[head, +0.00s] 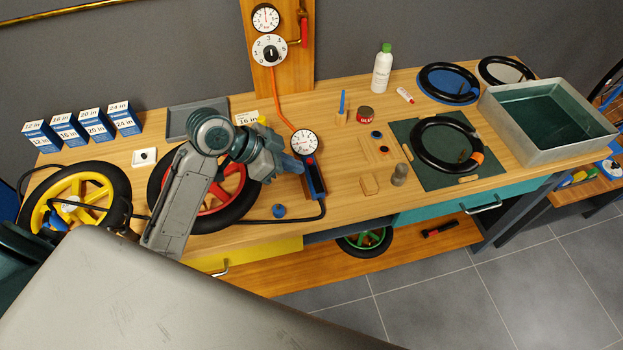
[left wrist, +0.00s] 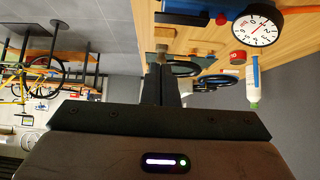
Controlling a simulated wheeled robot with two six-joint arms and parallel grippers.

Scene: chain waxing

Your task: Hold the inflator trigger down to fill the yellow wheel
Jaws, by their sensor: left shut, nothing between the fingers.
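The yellow wheel (head: 99,190) lies flat at the table's left end, its near side partly hidden by my own parts. The inflator (head: 316,182) has a blue and dark body, a round white gauge (head: 305,143) and a red part near its top. A black hose (head: 262,221) runs left from its lower end and passes behind my arm. My left gripper (head: 292,164) is shut and empty, its tips close beside the inflator just below the gauge. Contact with the trigger cannot be told. My right gripper is out of view.
A red-spoked wheel (head: 232,205) lies under my left arm. Blue boxes (head: 80,126) stand behind the yellow wheel. A dial panel (head: 272,75) rises behind the inflator. A green mat (head: 475,178), a bottle (head: 382,69) and a water tray (head: 548,155) are to the right.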

